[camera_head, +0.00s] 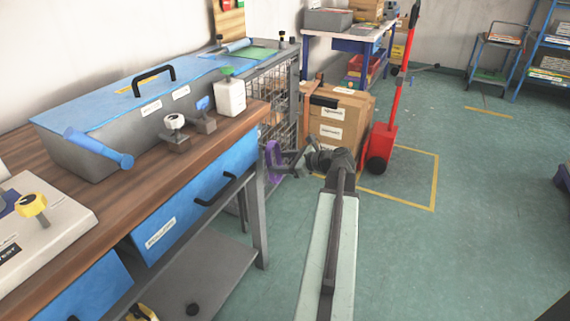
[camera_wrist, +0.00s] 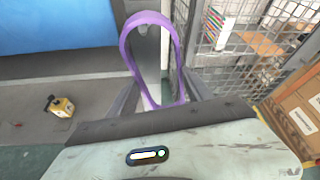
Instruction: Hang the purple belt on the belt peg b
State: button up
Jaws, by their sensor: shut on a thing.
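The purple belt (camera_head: 274,163) is a closed loop beside the wire mesh cage, just past the workbench's right end. My gripper (camera_head: 287,164) is shut on it at the end of my outstretched arm. In the wrist view the belt (camera_wrist: 129,43) rises as a tall loop from between my two fingers (camera_wrist: 163,102). The exact spot where the fingers touch it is hidden behind the dark edge of my wrist. I cannot make out belt peg b in either view.
The mesh cage (camera_wrist: 239,66) is close on the right in the wrist view. Cardboard boxes (camera_head: 338,125) and a red pallet jack (camera_head: 381,143) stand beyond.

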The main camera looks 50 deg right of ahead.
jog(key=shift+w+a+f, duration=0.1)
jog(key=shift+w, duration=0.4)
jog(key=shift+b+x, duration=0.45)
jog(key=shift+x, duration=0.3)
jog(key=shift+a, duration=0.1)
jog(key=shift+s, duration=0.1)
jog(key=o, duration=1.8)
jog(key=shift+s+d, duration=0.65)
jog(key=shift+s, duration=1.95)
jog(key=shift+s+d, duration=0.65)
jog(key=shift+s, duration=1.9)
jog(key=shift+s+d, duration=0.6)
jog(key=shift+s, duration=2)
